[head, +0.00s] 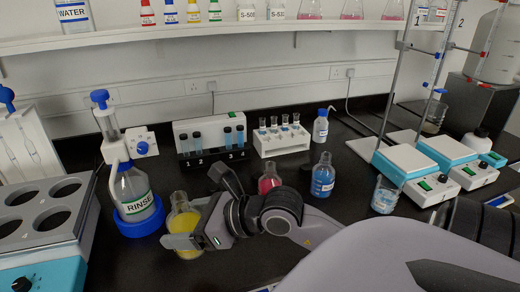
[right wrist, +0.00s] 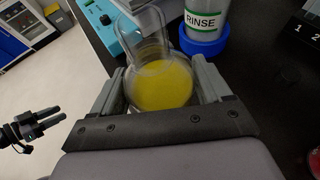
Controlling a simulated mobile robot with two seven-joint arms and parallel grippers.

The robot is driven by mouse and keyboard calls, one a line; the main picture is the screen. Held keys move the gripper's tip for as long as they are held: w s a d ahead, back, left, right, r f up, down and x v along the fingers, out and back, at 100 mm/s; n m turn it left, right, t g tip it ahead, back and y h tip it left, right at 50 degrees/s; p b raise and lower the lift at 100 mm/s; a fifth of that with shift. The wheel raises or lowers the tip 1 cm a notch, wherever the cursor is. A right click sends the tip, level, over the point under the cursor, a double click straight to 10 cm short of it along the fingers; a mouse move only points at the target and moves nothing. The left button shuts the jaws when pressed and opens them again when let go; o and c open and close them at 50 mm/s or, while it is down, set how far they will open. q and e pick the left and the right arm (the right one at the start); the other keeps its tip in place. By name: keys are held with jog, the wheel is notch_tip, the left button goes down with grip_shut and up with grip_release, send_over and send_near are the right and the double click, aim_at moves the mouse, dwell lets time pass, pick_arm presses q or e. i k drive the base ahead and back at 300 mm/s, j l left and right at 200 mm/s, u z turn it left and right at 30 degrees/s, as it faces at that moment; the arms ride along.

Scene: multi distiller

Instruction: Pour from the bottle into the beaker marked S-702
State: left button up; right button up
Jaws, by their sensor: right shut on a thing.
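A clear round-bodied glass bottle with a neck, holding yellow liquid, stands out at the left of the dark bench in the head view (head: 184,222); it also shows in the right wrist view (right wrist: 160,85). My right gripper (head: 190,238) is shut on it, with one finger on each side of its body in the right wrist view (right wrist: 162,95). A small glass beaker (head: 385,196) with a little pale blue content stands on the bench at the right. Its marking is too small to read. A dark two-fingered gripper, seemingly my left, shows in the right wrist view (right wrist: 40,125); its opening is unclear.
A RINSE bottle in a blue base (head: 139,227) stands close left of the yellow bottle. A red-liquid flask (head: 269,180) and a blue-liquid bottle (head: 322,177) stand to the right. Tube racks (head: 280,143) are behind. Hotplates (head: 405,160) and a metal stand are at right.

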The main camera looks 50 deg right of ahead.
aim_at(386, 194)
jog(key=k+j, duration=0.3)
jog(key=k+j+z, duration=0.1)
jog(key=z, duration=1.8)
jog(key=i+j+z, duration=0.1)
jog(key=i+j, duration=0.2)
jog(key=i, duration=0.15)
jog(key=k+l, duration=0.35)
jog(key=k+u, duration=0.1)
jog(key=u, duration=0.7)
jog(key=l+u, duration=0.15)
jog(key=u, duration=0.2)
jog(key=l+u, duration=0.2)
jog(key=u, duration=0.15)
